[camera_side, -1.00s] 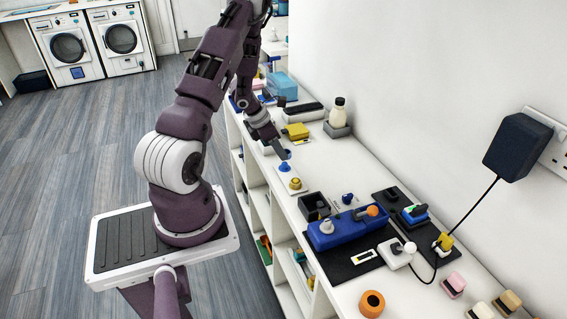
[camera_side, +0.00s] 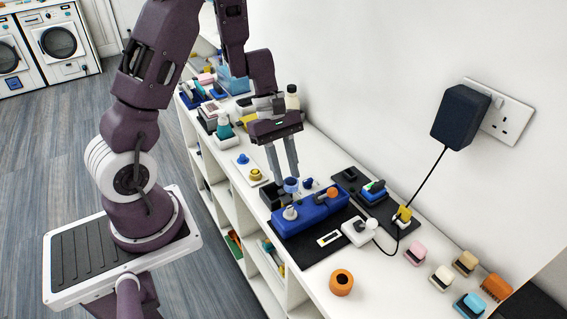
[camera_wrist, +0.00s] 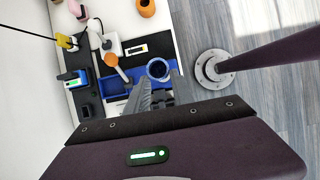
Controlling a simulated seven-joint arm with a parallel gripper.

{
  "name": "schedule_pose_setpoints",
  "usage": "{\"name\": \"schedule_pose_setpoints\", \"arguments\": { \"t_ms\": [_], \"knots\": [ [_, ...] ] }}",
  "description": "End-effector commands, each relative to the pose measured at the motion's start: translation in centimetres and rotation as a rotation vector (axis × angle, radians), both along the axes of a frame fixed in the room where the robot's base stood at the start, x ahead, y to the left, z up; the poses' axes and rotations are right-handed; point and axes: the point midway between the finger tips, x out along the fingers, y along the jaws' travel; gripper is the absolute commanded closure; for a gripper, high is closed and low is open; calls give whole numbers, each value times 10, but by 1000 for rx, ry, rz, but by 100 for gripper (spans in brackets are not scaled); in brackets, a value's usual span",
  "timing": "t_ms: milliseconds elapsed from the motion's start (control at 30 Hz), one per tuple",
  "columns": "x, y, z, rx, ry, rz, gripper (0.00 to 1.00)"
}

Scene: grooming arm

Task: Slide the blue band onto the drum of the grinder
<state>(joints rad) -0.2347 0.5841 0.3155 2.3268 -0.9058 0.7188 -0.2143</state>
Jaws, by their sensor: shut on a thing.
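The blue band (camera_side: 291,186) is at the tips of my gripper (camera_side: 287,178), pinched between its two grey fingers. It is up in the air over the grinder (camera_side: 318,214), a long blue body on a black mat. The grinder's pale grey drum (camera_side: 290,213) stands at the near left end, below the band in the picture. An orange knob (camera_side: 333,193) is at its other end. In the wrist view the band (camera_wrist: 158,69) is an open blue ring at the fingertips (camera_wrist: 160,83), in front of the grinder's end. How far it is from the drum I cannot tell.
A white switch box (camera_side: 359,231) with a cord stands beside the grinder, and a black open box (camera_side: 271,194) is behind it. An orange ring (camera_side: 341,283) lies near the front edge. Several brushes (camera_side: 441,278) are at the right. A dark plug block (camera_side: 460,117) hangs on the wall.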

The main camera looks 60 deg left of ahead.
Motion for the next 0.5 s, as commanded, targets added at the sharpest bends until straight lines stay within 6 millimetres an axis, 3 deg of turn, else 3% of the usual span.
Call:
{"name": "schedule_pose_setpoints", "arguments": {
  "t_ms": [233,500],
  "knots": [
    [0,1,-5,-2,3,3,100],
    [0,1,-37,-2,3,5,100]
  ]
}}
